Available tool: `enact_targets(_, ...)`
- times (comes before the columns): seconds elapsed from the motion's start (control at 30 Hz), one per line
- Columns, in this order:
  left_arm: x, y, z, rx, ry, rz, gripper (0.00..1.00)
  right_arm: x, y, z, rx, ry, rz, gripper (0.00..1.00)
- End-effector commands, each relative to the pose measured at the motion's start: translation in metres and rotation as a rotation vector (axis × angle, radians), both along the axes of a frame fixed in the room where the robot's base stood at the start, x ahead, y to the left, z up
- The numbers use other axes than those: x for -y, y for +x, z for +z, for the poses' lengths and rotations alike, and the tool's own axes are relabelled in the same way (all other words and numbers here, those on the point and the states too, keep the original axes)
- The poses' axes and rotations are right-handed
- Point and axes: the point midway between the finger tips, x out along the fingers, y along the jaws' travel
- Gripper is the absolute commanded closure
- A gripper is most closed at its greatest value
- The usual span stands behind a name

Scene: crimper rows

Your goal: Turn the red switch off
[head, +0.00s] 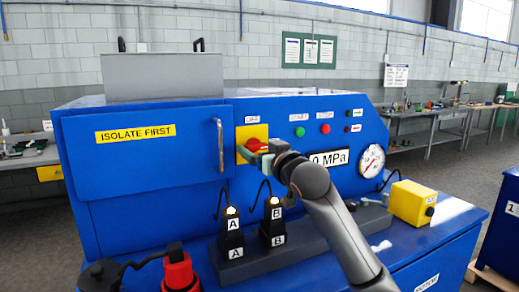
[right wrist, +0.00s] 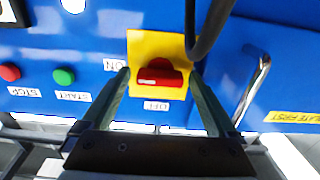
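The red switch (head: 254,145) is a red knob on a yellow square plate on the blue machine's front. In the right wrist view, the red switch (right wrist: 160,78) has its grip bar lying sideways, with an ON label at its left and an OFF label (right wrist: 156,105) below. In the head view the OFF label (head: 252,120) is above the plate. My right gripper (head: 262,157) is at the switch and covers part of it. In the right wrist view my right gripper (right wrist: 160,78) is open, one finger on each side of the knob, with gaps visible. My left gripper is out of view.
A cabinet door with a metal handle (head: 220,145) is left of the switch. Green (head: 300,131) and red (head: 325,128) buttons are to its right. Black devices marked A (head: 231,238) and B (head: 273,232) with looped cables stand below. A yellow box (head: 412,203) is at right.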

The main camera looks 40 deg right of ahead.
Motion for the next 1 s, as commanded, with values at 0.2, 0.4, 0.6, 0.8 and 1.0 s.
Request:
enact_targets(0.2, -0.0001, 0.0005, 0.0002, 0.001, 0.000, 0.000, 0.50, -0.0001, -0.0002, 0.0000, 0.000, 0.000, 0.000, 0.33)
enact_targets(0.4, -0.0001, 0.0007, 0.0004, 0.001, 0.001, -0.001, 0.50, 0.0000, -0.0003, 0.0000, 0.000, 0.000, 0.000, 0.55)
enact_targets(0.6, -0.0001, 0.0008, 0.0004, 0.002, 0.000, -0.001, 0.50, 0.0000, -0.0003, 0.0000, 0.000, 0.000, 0.000, 0.78)
enact_targets(0.8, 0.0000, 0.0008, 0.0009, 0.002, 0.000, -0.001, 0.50, 0.0001, -0.0003, 0.0001, -0.002, -0.004, -0.001, 0.86)
enact_targets(1.0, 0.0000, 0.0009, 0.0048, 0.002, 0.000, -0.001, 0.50, 0.0001, -0.0003, 0.0011, -0.016, -0.046, -0.001, 0.86)
